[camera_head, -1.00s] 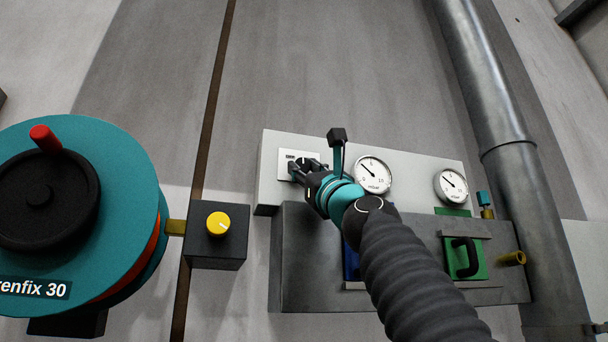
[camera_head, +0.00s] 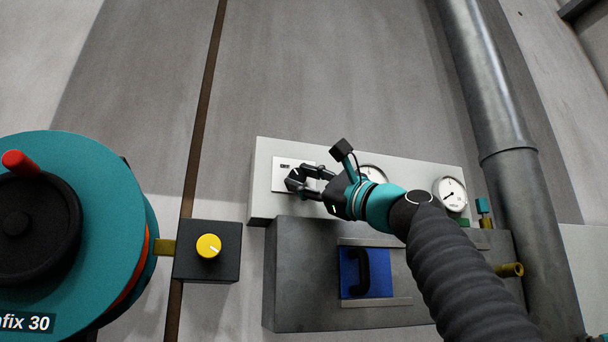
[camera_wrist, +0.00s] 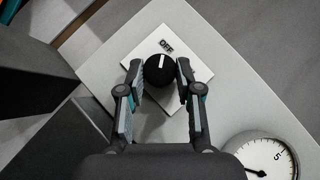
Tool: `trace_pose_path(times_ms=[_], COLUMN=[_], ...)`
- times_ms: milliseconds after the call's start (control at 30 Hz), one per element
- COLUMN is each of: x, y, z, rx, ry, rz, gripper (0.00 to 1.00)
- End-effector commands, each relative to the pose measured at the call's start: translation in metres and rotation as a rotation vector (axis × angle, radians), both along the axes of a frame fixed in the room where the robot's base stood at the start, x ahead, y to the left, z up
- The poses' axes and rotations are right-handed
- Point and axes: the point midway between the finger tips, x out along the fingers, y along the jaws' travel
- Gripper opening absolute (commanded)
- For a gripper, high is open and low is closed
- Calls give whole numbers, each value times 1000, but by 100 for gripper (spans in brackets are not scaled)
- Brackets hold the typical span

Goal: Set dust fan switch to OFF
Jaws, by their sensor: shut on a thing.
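The dust fan switch is a round black knob (camera_wrist: 158,70) with a white pointer line, on a white square plate (camera_wrist: 194,58). Lettering that reads OFF (camera_wrist: 166,46) is on the plate above the knob in the wrist view, and the pointer line aims roughly at it. My gripper (camera_wrist: 157,76) has one finger on each side of the knob and is shut on it. In the head view, my gripper (camera_head: 299,181) reaches the plate from the right, and its fingers partly hide the knob.
The pale panel (camera_head: 262,190) also carries a white gauge (camera_head: 450,194); another gauge is partly behind my arm. Below is a grey box (camera_head: 290,290) with a blue handled plate (camera_head: 380,275). A yellow knob (camera_head: 208,246) and a teal reel (camera_head: 95,250) are at left.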

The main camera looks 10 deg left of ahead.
Motion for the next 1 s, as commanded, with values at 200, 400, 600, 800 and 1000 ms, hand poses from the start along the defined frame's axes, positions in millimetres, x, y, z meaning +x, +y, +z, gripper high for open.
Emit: trace_pose_path(times_ms=[200, 400, 600, 800, 1000], x=[0, 0, 0, 0, -1], y=[0, 0, 0, 0, -4], z=[-1, -1, -1, 0, -2], rx=[-6, -6, -5, -4, -7], ry=[-4, -3, -2, -2, -1], rz=[0, -1, -1, -1, 0], gripper=[0, 39, 60, 60, 60])
